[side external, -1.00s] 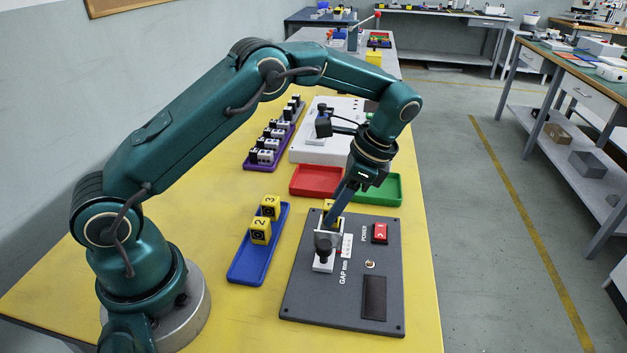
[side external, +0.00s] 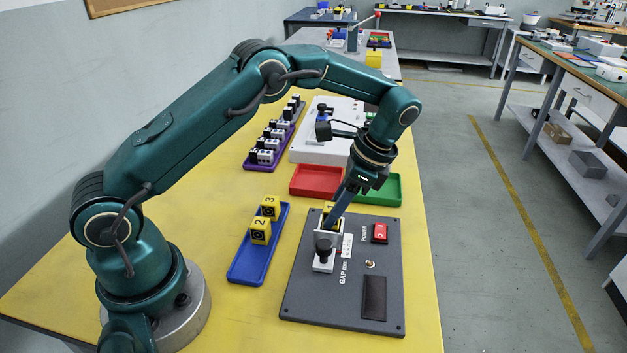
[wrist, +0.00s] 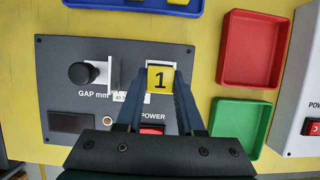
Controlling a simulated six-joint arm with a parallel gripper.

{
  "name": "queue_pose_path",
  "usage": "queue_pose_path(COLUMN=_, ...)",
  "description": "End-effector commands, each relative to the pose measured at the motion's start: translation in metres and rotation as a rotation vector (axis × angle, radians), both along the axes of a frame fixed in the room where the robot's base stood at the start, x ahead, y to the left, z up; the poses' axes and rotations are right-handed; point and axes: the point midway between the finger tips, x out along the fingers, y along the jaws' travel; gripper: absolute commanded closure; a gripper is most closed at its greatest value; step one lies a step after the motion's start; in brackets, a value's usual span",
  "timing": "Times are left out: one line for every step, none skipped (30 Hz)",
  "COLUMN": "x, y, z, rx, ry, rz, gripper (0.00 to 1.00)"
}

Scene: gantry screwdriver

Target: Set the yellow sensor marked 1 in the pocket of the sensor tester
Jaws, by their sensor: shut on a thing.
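The yellow sensor marked 1 (wrist: 161,77) is between the two fingers of my gripper (wrist: 160,84), which is shut on it. Its numbered top faces the wrist camera. It is over the white pocket (wrist: 158,63) of the dark grey sensor tester (side external: 318,290). In the side view the sensor (side external: 329,207) shows only partly, behind the fingers and the tester's white block with a black knob (side external: 323,257). I cannot tell how deep it sits in the pocket.
A blue tray (side external: 248,267) left of the tester holds yellow sensors marked 2 (side external: 260,231) and 3 (side external: 270,207). A red tray (side external: 316,181) and a green tray (side external: 384,188) lie behind the tester. The tester carries a red power switch (side external: 380,233).

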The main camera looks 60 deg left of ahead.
Motion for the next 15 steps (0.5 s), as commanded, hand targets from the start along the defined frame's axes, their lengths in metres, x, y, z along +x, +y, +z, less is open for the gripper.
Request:
queue_pose_path(x=0.0, y=0.0, z=0.0001, rx=0.0, ry=0.0, rz=0.0, gripper=1.0)
queue_pose_path(x=0.0, y=0.0, z=0.0001, rx=0.0, ry=0.0, rz=0.0, gripper=1.0)
queue_pose_path(x=0.0, y=0.0, z=0.0, rx=0.0, ry=0.0, rz=0.0, gripper=1.0)
queue_pose_path(x=0.0, y=0.0, z=-0.0001, rx=0.0, ry=0.0, rz=0.0, gripper=1.0)
queue_pose_path(x=0.0, y=0.0, z=-0.0003, rx=0.0, ry=0.0, rz=0.0, gripper=1.0)
queue_pose_path(x=-0.0001, y=0.0001, z=-0.0007, rx=0.0, ry=0.0, rz=0.0, gripper=1.0)
queue_pose_path(x=-0.0001, y=0.0, z=-0.0012, rx=0.001, ry=0.001, rz=0.0, gripper=1.0)
queue_pose_path(x=-0.0002, y=0.0, z=-0.0017, rx=0.0, ry=0.001, rz=0.0, gripper=1.0)
queue_pose_path(x=-0.0002, y=0.0001, z=-0.0025, rx=0.0, ry=0.001, rz=0.0, gripper=1.0)
queue_pose_path(x=-0.0003, y=0.0, z=-0.0032, rx=0.0, ry=0.001, rz=0.0, gripper=1.0)
queue_pose_path(x=-0.0003, y=0.0, z=-0.0038, rx=0.0, ry=0.001, rz=0.0, gripper=1.0)
queue_pose_path(x=-0.0003, y=0.0, z=-0.0047, rx=0.0, ry=0.001, rz=0.0, gripper=1.0)
queue_pose_path(x=-0.0002, y=0.0001, z=-0.0052, rx=0.0, ry=0.001, rz=0.0, gripper=1.0)
queue_pose_path(x=-0.0002, y=0.0, z=-0.0056, rx=0.001, ry=0.001, rz=0.0, gripper=1.0)
queue_pose_path(x=-0.0001, y=0.0, z=-0.006, rx=0.0, ry=0.0, rz=0.0, gripper=1.0)
